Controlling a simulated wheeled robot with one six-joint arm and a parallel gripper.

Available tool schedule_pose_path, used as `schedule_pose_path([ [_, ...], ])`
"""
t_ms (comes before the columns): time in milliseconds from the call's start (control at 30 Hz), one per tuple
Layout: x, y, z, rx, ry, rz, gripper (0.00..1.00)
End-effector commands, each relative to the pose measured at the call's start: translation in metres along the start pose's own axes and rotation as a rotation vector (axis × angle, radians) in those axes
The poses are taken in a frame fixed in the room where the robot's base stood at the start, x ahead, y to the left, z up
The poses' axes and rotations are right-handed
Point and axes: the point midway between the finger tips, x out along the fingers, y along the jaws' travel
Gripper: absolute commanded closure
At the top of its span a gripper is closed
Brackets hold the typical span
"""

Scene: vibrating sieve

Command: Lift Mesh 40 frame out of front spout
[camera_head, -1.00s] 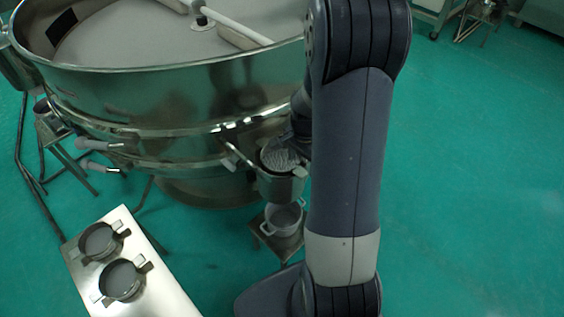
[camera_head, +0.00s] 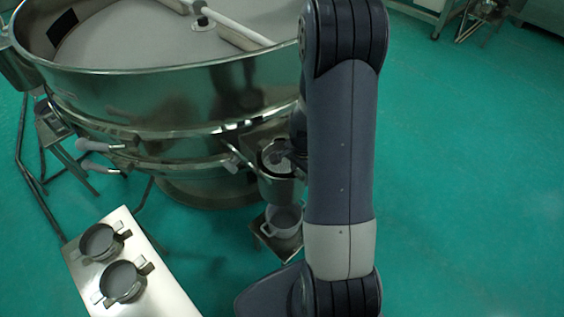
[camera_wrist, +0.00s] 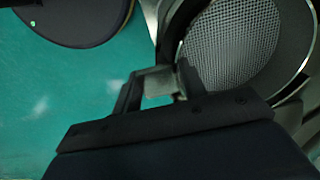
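The Mesh 40 frame, a round frame with a grey wire mesh (camera_wrist: 232,42), fills the upper right of the wrist view. In the head view its round top (camera_head: 271,154) shows at the front spout (camera_head: 281,188), partly hidden by my arm. My gripper (camera_wrist: 160,84) is at the frame's left edge, with one finger on each side of a pale metal tab (camera_wrist: 157,80). The tab nearly fills the gap. I cannot tell whether both fingers press on it. The label and the far side of the frame are not visible.
The large steel sieve (camera_head: 160,95) stands behind the spout. A pot (camera_head: 283,220) on a small stand is below the spout. A steel table (camera_head: 135,240) at the lower left holds two round frames (camera_head: 101,241) with side tabs.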

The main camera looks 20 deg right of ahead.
Motion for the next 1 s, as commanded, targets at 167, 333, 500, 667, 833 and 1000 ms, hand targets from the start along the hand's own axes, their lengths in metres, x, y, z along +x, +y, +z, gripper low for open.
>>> schedule_pose_path([
  [167,0.000,0.000,0.000,0.000,0.000,0.000,0.75],
  [333,0.000,0.000,0.000,0.000,0.000,0.000,0.87],
  [500,0.000,0.000,0.000,0.000,0.000,0.000,0.87],
  [667,-0.008,-0.001,-0.001,0.000,0.001,-0.002,0.87],
  [833,-0.035,-0.001,-0.001,0.000,0.004,-0.005,0.87],
  [1000,-0.066,-0.001,-0.001,0.000,0.004,-0.005,0.87],
])
